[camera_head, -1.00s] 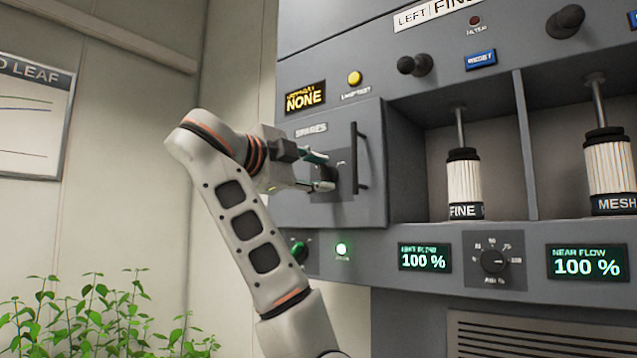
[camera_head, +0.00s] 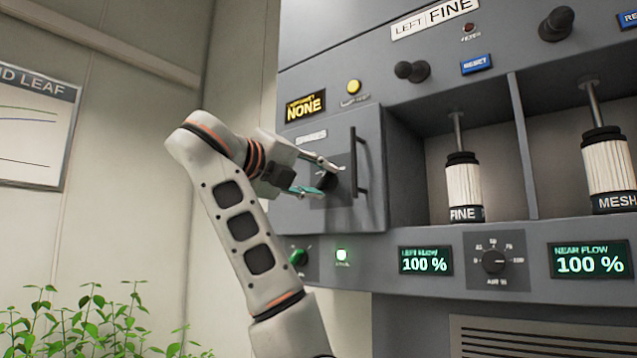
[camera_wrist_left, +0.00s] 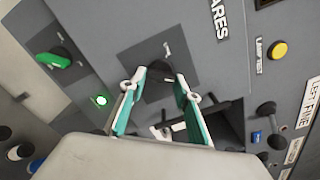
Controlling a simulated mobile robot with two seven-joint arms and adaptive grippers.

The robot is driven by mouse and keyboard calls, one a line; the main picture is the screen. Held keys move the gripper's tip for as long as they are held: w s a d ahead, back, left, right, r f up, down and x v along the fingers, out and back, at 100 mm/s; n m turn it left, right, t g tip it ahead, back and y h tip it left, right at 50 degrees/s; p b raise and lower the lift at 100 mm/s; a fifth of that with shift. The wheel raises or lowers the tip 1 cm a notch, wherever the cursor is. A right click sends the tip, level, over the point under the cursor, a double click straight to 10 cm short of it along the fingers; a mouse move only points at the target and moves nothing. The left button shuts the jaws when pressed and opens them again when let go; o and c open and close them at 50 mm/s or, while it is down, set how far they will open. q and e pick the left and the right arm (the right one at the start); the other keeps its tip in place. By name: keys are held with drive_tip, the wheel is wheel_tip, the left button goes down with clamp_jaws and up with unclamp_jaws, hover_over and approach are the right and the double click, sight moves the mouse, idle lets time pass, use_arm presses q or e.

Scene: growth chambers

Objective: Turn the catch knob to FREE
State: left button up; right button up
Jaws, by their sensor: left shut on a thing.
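The catch knob (camera_head: 326,181) is a small dark knob on a darker square plate (camera_wrist_left: 188,62) on the grey SPARES door (camera_head: 300,215). My left gripper (camera_head: 328,178) comes in from the left, its fingers on either side of the knob and shut on it. In the left wrist view the gripper (camera_wrist_left: 161,84) has its two teal fingers around the dark knob (camera_wrist_left: 158,72), which is partly hidden. The lettering on the plate is too small to read, so I cannot tell the knob's setting.
A black vertical door handle (camera_head: 357,175) stands just right of the gripper. A green knob (camera_head: 299,257) and a lit green lamp (camera_head: 342,255) are below. Open bays with white filters (camera_head: 464,185) lie to the right. Plants (camera_head: 90,325) stand at lower left.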

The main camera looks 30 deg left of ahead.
use_arm(q)
drive_tip(key=shift+f+m, duration=0.1)
drive_tip(key=shift+m, duration=0.7)
drive_tip(key=o, duration=1.1)
drive_tip(key=shift+o, duration=0.2)
drive_tip(key=s, duration=0.7)
drive_tip(key=shift+s+a, duration=0.2)
drive_tip(key=shift+a, duration=0.1)
